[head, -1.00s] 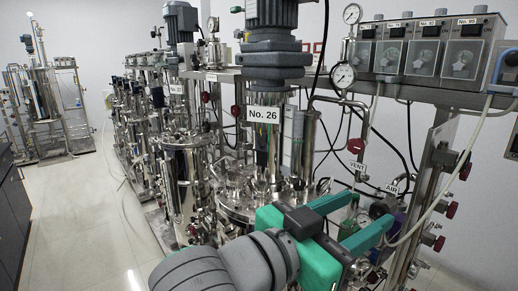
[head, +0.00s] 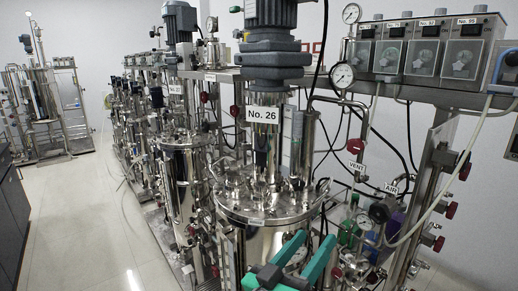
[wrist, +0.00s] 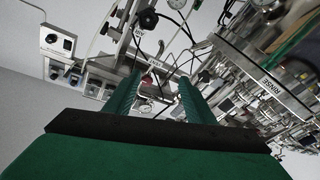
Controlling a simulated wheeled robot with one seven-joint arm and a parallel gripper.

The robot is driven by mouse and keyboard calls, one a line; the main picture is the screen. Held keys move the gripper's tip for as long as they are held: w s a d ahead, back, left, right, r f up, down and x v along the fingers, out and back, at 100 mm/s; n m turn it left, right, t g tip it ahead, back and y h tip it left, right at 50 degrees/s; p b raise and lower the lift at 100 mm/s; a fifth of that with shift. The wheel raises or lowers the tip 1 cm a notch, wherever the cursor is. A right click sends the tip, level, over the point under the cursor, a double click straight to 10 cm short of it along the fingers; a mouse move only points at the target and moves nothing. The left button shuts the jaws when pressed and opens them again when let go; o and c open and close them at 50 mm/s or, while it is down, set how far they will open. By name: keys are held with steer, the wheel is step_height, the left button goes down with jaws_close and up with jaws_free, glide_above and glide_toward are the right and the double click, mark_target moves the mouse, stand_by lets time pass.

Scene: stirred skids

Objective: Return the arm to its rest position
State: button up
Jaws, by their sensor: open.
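My gripper (head: 304,258) shows at the bottom of the head view, with two green fingers pointing up and to the right, in front of the steel vessel labelled No. 26 (head: 262,236). The fingers are apart, with nothing between them. In the wrist view my gripper (wrist: 158,82) shows its two green fingers spread, with only the background between them. The rest of my arm is below the frame in the head view.
A row of steel vessels (head: 182,190) runs back to the left. The VENT label (head: 357,167), AIR label (head: 391,188), hoses and red-knobbed valves (head: 438,243) crowd the right. A control box rail (head: 420,92) hangs above. The pale floor (head: 75,225) at left is clear.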

steer(key=s+a+f+n+t+y, duration=0.1)
steer(key=s+a+f+n+y, duration=0.15)
steer(key=f, duration=0.75)
steer(key=s+a+f+n+y, duration=0.2)
steer(key=s+a+f+y, duration=0.15)
steer(key=f, duration=0.55)
steer(key=s+a+f+n+t+y, duration=0.1)
steer(key=s+a+f+n+y, duration=0.2)
steer(key=f, duration=0.7)
steer(key=s+a+f+m+g+y, duration=0.1)
steer(key=s+f, duration=0.3)
steer(key=s, duration=0.8)
steer(key=s+f+m+y, duration=0.2)
steer(key=s+f+m, duration=0.1)
steer(key=s, duration=1)
steer(key=shift+s+a+f+g+y, duration=0.2)
steer(key=shift+a+f+g+y, duration=0.2)
steer(key=shift+f, duration=0.25)
